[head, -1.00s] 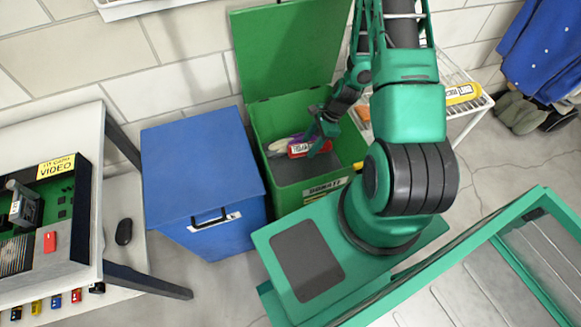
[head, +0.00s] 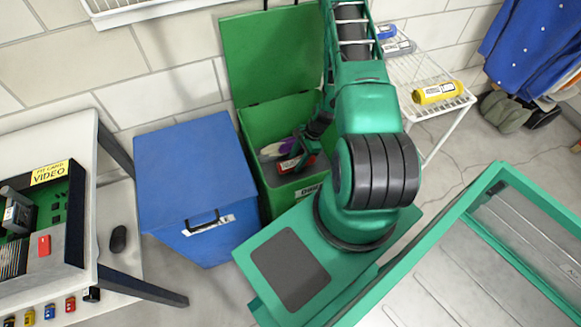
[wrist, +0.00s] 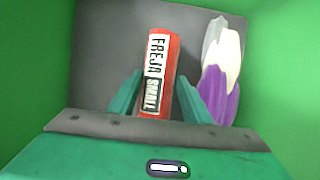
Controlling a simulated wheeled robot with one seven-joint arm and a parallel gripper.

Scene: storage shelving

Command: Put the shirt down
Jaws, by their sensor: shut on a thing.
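The shirt is a rolled red bundle with a white label reading "FREJA SMALL" in the wrist view (wrist: 158,62). My gripper (wrist: 158,88) has one finger on each side of it and is shut on it. In the head view, the red shirt (head: 289,165) is inside the open green bin (head: 251,139), and my gripper (head: 303,158) reaches down into that bin. A white and purple object (wrist: 222,75) lies to the right of the shirt on the bin's grey floor. I cannot tell whether the shirt touches the floor.
A closed blue bin (head: 195,165) stands directly left of the green one. The green lid (head: 270,50) is raised behind the opening. A white wire rack (head: 440,107) with rolled yellow, grey and blue items stands at the right. A table (head: 82,135) is at the far left.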

